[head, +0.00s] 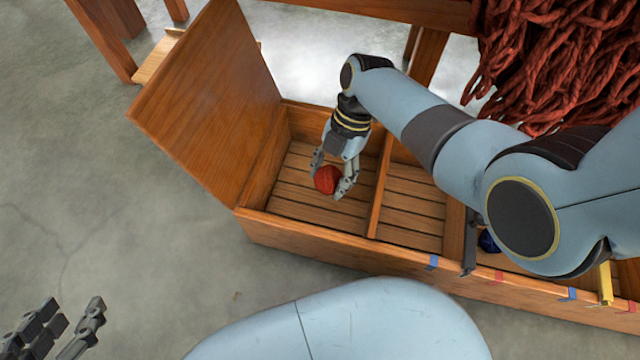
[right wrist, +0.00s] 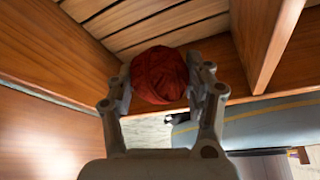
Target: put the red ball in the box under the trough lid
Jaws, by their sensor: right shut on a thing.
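The red ball (head: 327,179) is a small wound ball of wool. My right gripper (head: 334,184) is shut on it, with a finger on either side, inside or just over the leftmost compartment of the wooden box (head: 300,235). In the right wrist view the ball (right wrist: 160,75) sits between the fingertips, with the slatted floor behind it. I cannot tell whether it touches the floor. The wooden lid (head: 215,100) stands raised at the box's left end. My left gripper (head: 62,330) is at the bottom left corner, away from the box, with its fingers apart and empty.
A divider (head: 379,185) separates the leftmost compartment from the one to its right. A dark blue ball (head: 488,241) shows farther right, partly hidden by my arm. Red wool skeins (head: 560,60) hang at the upper right. Coloured tape marks the front wall.

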